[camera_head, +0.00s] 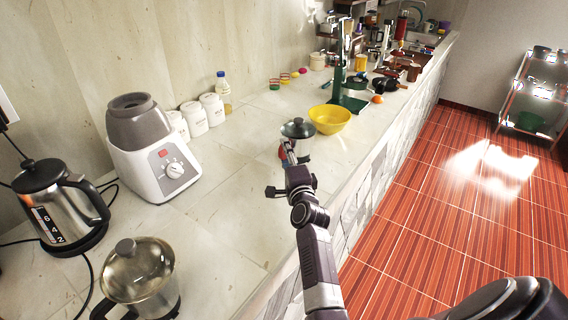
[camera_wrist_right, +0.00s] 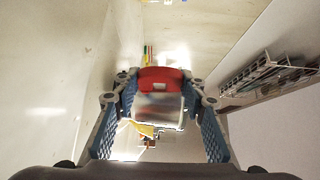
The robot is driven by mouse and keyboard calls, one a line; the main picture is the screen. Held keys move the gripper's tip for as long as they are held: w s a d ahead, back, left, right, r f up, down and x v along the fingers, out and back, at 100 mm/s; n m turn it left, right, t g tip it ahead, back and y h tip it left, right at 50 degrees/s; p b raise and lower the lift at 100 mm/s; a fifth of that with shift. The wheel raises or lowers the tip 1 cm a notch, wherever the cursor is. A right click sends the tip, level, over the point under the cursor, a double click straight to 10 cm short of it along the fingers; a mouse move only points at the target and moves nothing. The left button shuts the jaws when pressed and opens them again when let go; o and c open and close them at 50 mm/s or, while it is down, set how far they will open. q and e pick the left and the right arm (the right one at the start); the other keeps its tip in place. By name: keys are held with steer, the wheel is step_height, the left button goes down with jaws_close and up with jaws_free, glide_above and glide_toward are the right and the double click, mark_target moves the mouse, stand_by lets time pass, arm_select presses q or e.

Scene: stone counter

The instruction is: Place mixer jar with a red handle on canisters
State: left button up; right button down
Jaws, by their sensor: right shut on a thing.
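The mixer jar (camera_head: 299,130) has a dark lid with a knob and a red handle. My right gripper (camera_head: 289,158) is shut on its red handle, and the jar is upright in front of the gripper. In the right wrist view the red handle (camera_wrist_right: 161,76) is between the two blue-padded fingers of the gripper (camera_wrist_right: 160,90), with the jar's metal body (camera_wrist_right: 158,108) just beyond. Whether the jar touches the counter is unclear. The white canisters (camera_head: 194,119) stand in a row by the wall, left of the jar. My left gripper is not in view.
A white mixer base (camera_head: 154,160) stands in front of the canisters. A kettle (camera_head: 62,207) and a steel jar with a black handle (camera_head: 138,275) are at the near left. A yellow bowl (camera_head: 330,119) is just behind the held jar. The counter's middle is clear.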

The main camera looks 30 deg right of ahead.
steer(key=shift+w+f+b, duration=0.2)
steer(key=shift+f+b, duration=0.25)
steer(key=shift+f, duration=0.45)
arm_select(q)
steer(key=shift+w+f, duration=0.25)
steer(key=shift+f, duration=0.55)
arm_select(e)
steer(key=shift+r, duration=0.15)
steer(key=shift+s, duration=0.1)
steer(key=c, duration=1.2)
jaws_free()
steer(key=shift+f, duration=0.3)
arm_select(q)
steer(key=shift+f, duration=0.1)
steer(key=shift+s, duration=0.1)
